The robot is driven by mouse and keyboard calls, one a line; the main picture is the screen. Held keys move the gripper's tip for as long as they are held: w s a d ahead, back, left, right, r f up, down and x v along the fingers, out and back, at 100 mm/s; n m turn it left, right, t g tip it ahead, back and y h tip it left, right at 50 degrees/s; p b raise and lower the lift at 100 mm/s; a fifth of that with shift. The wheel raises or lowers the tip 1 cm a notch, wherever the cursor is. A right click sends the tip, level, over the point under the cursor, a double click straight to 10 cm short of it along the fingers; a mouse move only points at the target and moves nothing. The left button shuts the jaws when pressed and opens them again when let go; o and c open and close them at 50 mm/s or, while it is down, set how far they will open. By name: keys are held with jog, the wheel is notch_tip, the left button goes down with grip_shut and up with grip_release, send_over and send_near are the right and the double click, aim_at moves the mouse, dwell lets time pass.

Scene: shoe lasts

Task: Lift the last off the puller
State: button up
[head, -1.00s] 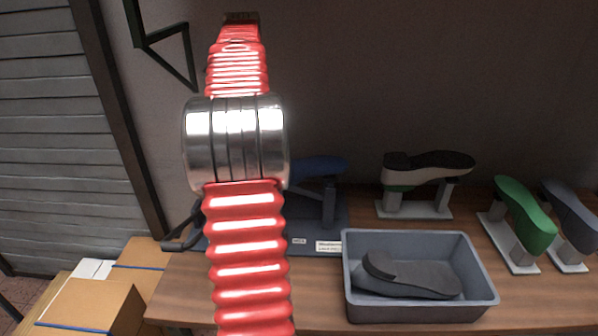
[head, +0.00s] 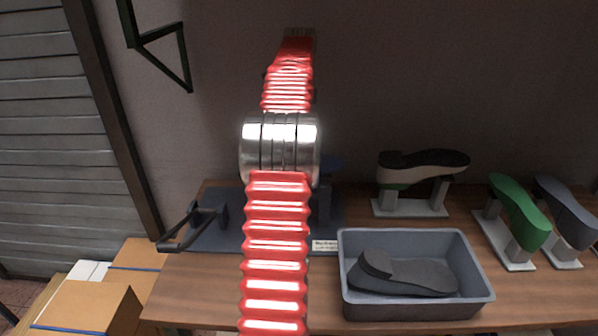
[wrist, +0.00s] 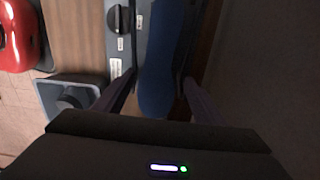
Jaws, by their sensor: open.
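The blue last (wrist: 168,55) lies lengthwise between the two fingers of my gripper (wrist: 160,92) in the wrist view. The fingers are open, one on each side of its near end; I cannot tell whether either touches it. In the head view only a small part of the last (head: 331,164) shows behind my arm. The puller (head: 225,238) is a dark blue-grey base with a black lever handle (head: 190,230) at its left. Its grey body with a black knob shows in the wrist view (wrist: 120,47). My gripper is hidden in the head view.
A grey bin (head: 415,308) holding a dark shoe-shaped piece (head: 405,273) stands right of the puller. Behind and right are a white-and-black last (head: 420,170), a green last (head: 520,213) and a grey-blue last (head: 567,210) on stands. Cardboard boxes (head: 85,305) sit at lower left.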

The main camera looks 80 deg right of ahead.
notch_tip(320, 180, down, 7)
jog(key=shift+f, duration=0.2)
dwell(0.4)
jog(key=shift+a+f, duration=0.2)
jog(key=shift+f, duration=2.4)
jog(key=shift+r, duration=0.1)
jog(key=c, duration=1.3)
jog(key=shift+c, duration=0.2)
notch_tip(320, 180, up, 10)
